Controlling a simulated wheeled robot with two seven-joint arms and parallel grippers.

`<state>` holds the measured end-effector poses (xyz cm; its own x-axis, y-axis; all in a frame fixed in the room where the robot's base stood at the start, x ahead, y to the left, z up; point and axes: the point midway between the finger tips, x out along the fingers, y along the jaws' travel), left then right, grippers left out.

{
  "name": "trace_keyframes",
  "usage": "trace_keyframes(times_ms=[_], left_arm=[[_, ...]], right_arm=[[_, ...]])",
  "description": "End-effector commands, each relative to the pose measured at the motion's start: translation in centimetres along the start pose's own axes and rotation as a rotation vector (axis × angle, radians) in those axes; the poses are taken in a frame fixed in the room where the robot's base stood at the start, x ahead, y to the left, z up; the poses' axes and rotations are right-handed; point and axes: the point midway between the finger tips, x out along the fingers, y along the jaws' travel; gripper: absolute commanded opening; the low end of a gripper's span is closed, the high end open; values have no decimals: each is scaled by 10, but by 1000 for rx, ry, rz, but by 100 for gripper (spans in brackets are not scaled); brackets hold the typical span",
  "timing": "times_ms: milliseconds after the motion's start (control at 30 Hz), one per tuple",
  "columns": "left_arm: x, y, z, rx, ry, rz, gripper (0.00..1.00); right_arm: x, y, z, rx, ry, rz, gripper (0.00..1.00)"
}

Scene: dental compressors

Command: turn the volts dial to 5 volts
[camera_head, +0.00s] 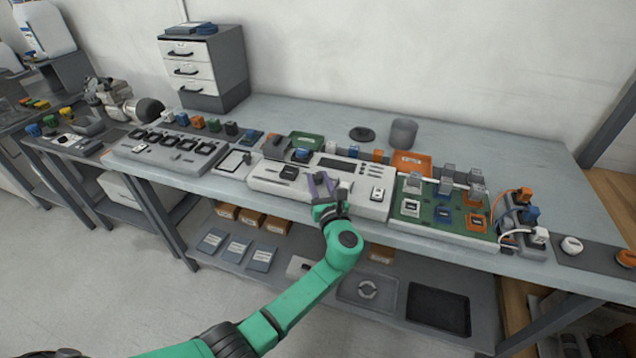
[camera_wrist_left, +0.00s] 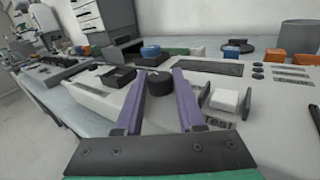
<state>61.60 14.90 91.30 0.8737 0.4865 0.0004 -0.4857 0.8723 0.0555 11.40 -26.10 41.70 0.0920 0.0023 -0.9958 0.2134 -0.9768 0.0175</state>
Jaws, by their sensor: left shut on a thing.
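The pale instrument panel (camera_head: 268,184) lies on the bench, with a dark display strip (camera_head: 338,164) along its back; it also fills the middle of the left wrist view (camera_wrist_left: 185,72). A round black dial (camera_wrist_left: 160,83) stands on this panel. My left gripper (camera_head: 321,181) reaches over the panel's front edge, and its purple fingers are shut on the black dial, one on each side, in the left wrist view (camera_wrist_left: 160,90). The dial's scale and pointer cannot be read, and in the head view the fingers largely cover it. My right gripper is in neither view.
A white rocker block (camera_wrist_left: 226,100) stands just right of the fingers. A black square block (camera_head: 288,173) sits on the panel to their left. A green board (camera_head: 446,210) with several clear-lidded switches lies to the right. The back right of the bench is clear.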

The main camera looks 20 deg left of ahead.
Motion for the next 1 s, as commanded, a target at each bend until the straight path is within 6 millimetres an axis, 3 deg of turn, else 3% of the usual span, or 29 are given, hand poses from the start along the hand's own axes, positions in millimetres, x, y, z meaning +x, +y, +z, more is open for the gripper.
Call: trace_keyframes(times_ms=[533, 567, 600, 1000], left_arm=[[0, 0, 0, 1, 2, 34, 0], [0, 0, 0, 1, 2, 34, 42], [0, 0, 0, 1, 2, 34, 50], [0, 0, 0, 0, 2, 32, 50]], right_arm=[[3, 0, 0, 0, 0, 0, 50], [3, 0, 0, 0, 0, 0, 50], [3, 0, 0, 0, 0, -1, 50], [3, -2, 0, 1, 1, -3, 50]])
